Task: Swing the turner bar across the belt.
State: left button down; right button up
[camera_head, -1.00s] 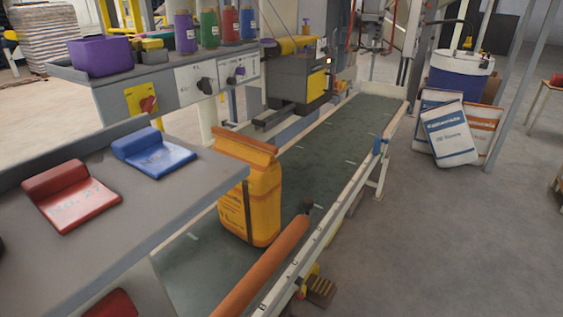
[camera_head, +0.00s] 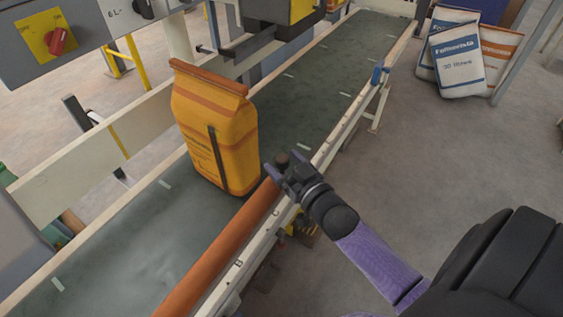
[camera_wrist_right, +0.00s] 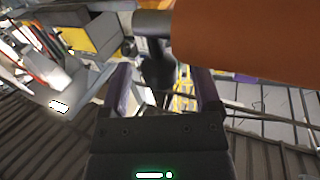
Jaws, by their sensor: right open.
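The orange turner bar (camera_head: 222,246) lies lengthwise along the right side of the belt (camera_head: 130,245), beside the rail. A dark knob (camera_head: 283,159) stands at its far end. My right gripper (camera_head: 280,170) is open at that end, its fingers close to the knob. In the right wrist view, the open fingers (camera_wrist_right: 163,88) have a dark post or knob (camera_wrist_right: 158,66) showing between them, and the orange bar (camera_wrist_right: 250,40) fills the upper right. I cannot tell whether the fingers touch it. My left gripper is not in view.
An orange sack (camera_head: 216,130) stands upright on the belt, left of the bar's far end. A white rail (camera_head: 330,148) with a blue clamp (camera_head: 379,77) edges the belt. White sacks (camera_head: 458,58) lean at the upper right.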

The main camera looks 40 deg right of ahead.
jog(key=shift+w, duration=0.55)
grip_shut()
dwell(0.4)
dwell(0.6)
